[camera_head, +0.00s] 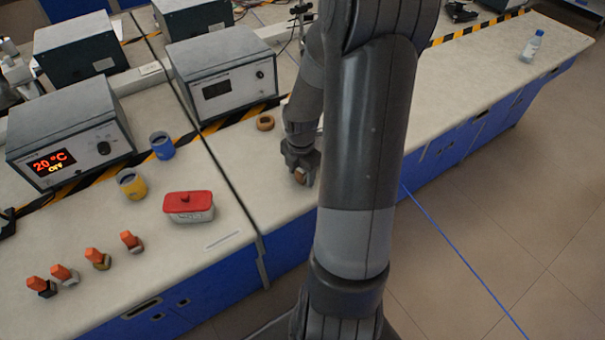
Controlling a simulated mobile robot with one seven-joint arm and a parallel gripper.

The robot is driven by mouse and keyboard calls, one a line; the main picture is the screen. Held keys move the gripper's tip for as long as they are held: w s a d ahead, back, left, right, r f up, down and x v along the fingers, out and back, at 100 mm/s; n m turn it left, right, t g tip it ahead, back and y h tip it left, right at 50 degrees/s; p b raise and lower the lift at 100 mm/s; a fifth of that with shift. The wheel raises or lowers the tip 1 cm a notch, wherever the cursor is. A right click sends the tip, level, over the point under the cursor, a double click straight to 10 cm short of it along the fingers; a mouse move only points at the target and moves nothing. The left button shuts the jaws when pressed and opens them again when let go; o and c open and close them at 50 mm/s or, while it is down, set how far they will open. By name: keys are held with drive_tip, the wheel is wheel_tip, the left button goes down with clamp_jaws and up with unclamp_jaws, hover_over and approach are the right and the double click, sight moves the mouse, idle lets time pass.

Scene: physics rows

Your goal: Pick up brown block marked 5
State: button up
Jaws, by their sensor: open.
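A small brown block (300,176) sits at the fingertips of my gripper (301,171), near the front edge of the pale bench. Only part of the block shows, and no number on it can be read. My gripper points down over the block with its jaws open, so the block is not gripped. Whether the fingers touch the block cannot be seen. My arm covers the bench just to the right of it.
A brown ring (265,123) lies behind and left of my gripper. A red-lidded dish (190,206), yellow mug (132,184), blue mug (162,145) and several orange-topped items (97,258) stand on the left bench. Instrument boxes (222,78) stand behind. A bottle (531,46) is far right.

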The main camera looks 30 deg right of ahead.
drive_tip(key=c, duration=1.1)
drive_tip(key=shift+o, duration=0.2)
drive_tip(key=shift+r, duration=0.15)
